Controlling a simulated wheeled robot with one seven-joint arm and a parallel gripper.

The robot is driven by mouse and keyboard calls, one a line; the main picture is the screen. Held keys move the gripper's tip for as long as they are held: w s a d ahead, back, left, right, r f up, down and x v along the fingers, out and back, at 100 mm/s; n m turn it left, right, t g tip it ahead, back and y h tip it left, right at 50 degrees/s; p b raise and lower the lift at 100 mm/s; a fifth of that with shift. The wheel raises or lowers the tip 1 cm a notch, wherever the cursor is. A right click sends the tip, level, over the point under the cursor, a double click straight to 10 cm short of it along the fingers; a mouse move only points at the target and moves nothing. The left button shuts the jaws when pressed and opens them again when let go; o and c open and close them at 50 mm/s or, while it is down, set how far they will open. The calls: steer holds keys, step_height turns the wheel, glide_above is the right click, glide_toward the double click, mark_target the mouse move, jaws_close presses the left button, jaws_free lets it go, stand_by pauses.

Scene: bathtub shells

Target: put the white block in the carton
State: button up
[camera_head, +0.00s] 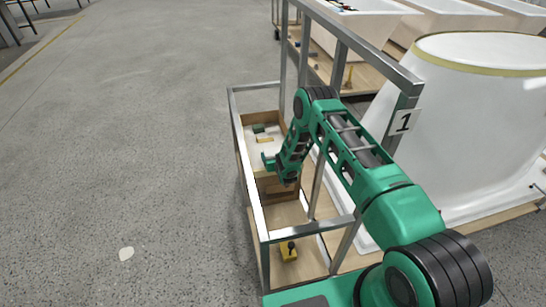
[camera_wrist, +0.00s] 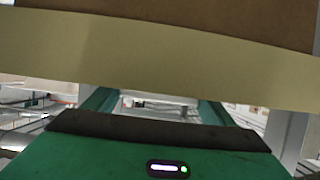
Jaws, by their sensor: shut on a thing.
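My gripper (camera_head: 269,161) is over the metal-framed rack, at the near side of a shallow wooden tray. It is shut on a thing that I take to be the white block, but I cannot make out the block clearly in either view. A brown box (camera_head: 281,188), which looks like the carton, stands just below and in front of the gripper, partly hidden by my arm. In the wrist view, a broad cream band with a brown surface above it fills the top, very close; I cannot tell for sure what it is.
Metal posts and rails (camera_head: 259,215) surround the shelf. A white bathtub shell (camera_head: 470,120) stands right.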

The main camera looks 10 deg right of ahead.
steer(key=shift+f, duration=0.65)
steer(key=o, duration=1)
steer(key=shift+r, duration=0.15)
steer(key=shift+s+r, duration=0.15)
steer(key=shift+r, duration=0.45)
steer(key=v, duration=1.1)
steer(key=shift+s, duration=0.35)
